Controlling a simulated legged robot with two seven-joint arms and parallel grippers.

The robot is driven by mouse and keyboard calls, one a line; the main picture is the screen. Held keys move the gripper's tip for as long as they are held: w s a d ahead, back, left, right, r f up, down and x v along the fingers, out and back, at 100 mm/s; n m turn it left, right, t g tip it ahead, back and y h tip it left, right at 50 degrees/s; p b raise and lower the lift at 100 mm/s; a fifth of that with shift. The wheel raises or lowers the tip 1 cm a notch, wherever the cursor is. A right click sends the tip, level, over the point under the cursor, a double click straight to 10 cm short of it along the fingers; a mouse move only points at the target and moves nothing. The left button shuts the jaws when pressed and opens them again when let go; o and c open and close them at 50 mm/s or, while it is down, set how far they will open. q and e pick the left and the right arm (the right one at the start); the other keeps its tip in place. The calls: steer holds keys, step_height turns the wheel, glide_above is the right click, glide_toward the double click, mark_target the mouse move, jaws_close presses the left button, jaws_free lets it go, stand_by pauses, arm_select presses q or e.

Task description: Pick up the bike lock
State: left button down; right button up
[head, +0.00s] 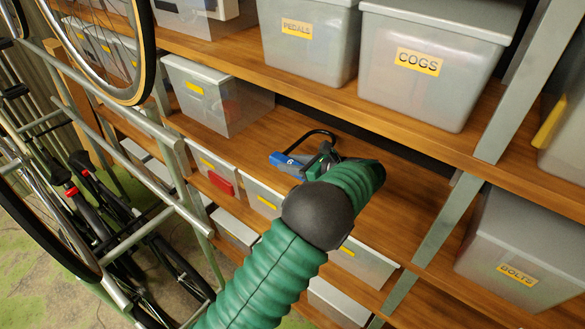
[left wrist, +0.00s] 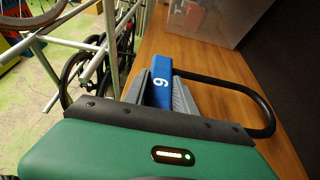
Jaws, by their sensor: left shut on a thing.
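The bike lock is a blue block marked with a digit and a black U-shaped shackle. In the head view the lock (head: 287,161) is at the middle wooden shelf, with its shackle curving behind. In the left wrist view the lock (left wrist: 161,82) has its blue body between my grey fingers and its shackle reaching right over the wood. My left gripper (head: 318,160) is shut on the blue body. It also shows in the left wrist view (left wrist: 162,90). I cannot tell whether the lock touches the shelf. My right gripper is in neither view.
The shelf (head: 390,205) is bare to the right of the gripper. A lidded clear bin (head: 220,103) stands at its left. Bins labelled PEDALS (head: 310,45) and COGS (head: 430,85) stand on the shelf above. A metal bike rack (head: 130,130) with bicycles is at the left.

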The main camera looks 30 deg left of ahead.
arm_select(q)
steer(key=shift+r, duration=0.7)
steer(key=shift+s+d+r, duration=0.1)
steer(key=shift+s, duration=0.2)
steer(key=s+d, duration=0.3)
steer(key=s, duration=0.4)
steer(key=s+d+r+b, duration=0.1)
steer(key=s+d, duration=0.2)
steer(key=s, duration=0.4)
steer(key=shift+r, duration=0.2)
steer(key=shift+s, duration=0.1)
